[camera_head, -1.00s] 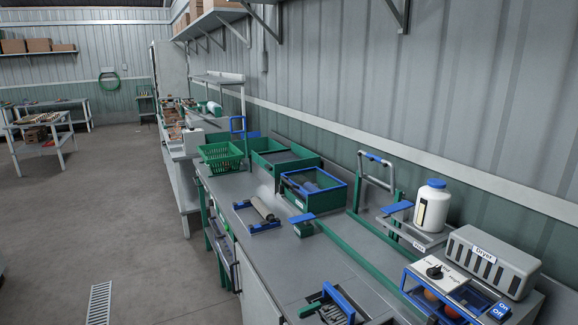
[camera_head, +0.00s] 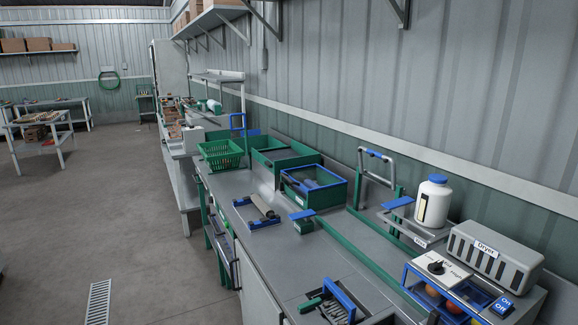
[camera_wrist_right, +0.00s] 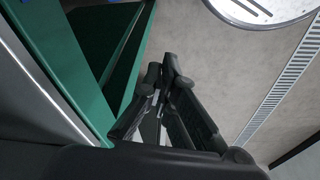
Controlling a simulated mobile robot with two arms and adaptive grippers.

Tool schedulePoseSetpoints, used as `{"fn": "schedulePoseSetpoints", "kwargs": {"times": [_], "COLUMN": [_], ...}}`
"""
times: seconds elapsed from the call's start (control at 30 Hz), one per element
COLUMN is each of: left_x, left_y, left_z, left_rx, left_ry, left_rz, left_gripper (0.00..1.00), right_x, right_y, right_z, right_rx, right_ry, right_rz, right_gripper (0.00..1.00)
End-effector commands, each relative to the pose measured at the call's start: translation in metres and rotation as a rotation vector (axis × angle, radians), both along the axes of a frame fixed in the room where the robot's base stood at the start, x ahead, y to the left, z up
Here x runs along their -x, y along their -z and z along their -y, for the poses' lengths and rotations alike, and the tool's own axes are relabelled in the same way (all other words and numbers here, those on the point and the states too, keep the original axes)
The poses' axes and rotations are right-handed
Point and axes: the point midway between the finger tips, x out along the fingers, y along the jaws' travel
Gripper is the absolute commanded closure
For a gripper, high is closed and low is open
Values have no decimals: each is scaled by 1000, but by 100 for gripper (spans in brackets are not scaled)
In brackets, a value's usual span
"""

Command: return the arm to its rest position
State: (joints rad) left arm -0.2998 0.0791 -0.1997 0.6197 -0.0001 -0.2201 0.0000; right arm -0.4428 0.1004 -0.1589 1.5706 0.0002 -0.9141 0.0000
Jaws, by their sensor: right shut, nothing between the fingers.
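My right gripper (camera_wrist_right: 166,78) shows in the right wrist view. Its dark fingers are together at the tips, with nothing between them. It hangs over the grey floor (camera_wrist_right: 205,75), beside a green frame (camera_wrist_right: 88,105) at the left of that view. No clear part of either gripper shows in the head view. My left gripper is in neither current view.
In the head view, a long grey workbench (camera_head: 262,262) runs along the wall. It carries a green basket (camera_head: 222,154), a blue-rimmed green box (camera_head: 315,188), a white bottle (camera_head: 433,204) and a dryer (camera_head: 494,257). Open floor (camera_head: 110,215) lies left, with a drain grate (camera_head: 98,303).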

Motion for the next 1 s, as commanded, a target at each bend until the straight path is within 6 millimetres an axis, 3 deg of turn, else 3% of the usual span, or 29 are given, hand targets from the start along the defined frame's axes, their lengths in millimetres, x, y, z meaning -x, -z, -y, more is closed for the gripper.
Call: {"fn": "schedulePoseSetpoints", "kwargs": {"times": [0.03, 0.2, 0.4, 0.5, 0.63, 1.0], "left_x": [0, 0, 0, 0, 0, 0], "left_y": [4, 10, 16, 17, 18, 18], "left_z": [0, 0, 0, 0, 0, 0], "left_rx": [0, 0, 0, 0, 0, 0], "left_ry": [0, 0, 0, 0, 0, 0], "left_rz": [0, 0, 0, 0, 0, 0], "left_gripper": [100, 100, 100, 100, 100, 100], "right_x": [13, 63, 127, 150, 167, 170], "right_y": [30, 105, 162, 176, 183, 185], "right_z": [2, 10, 21, 26, 30, 30], "right_rx": [3, 8, 14, 15, 16, 17], "right_ry": [-2, -12, -20, -23, -26, -26], "right_rz": [-20, -58, -93, -103, -109, -111], "right_gripper": [100, 100, 100, 100, 100, 100]}}
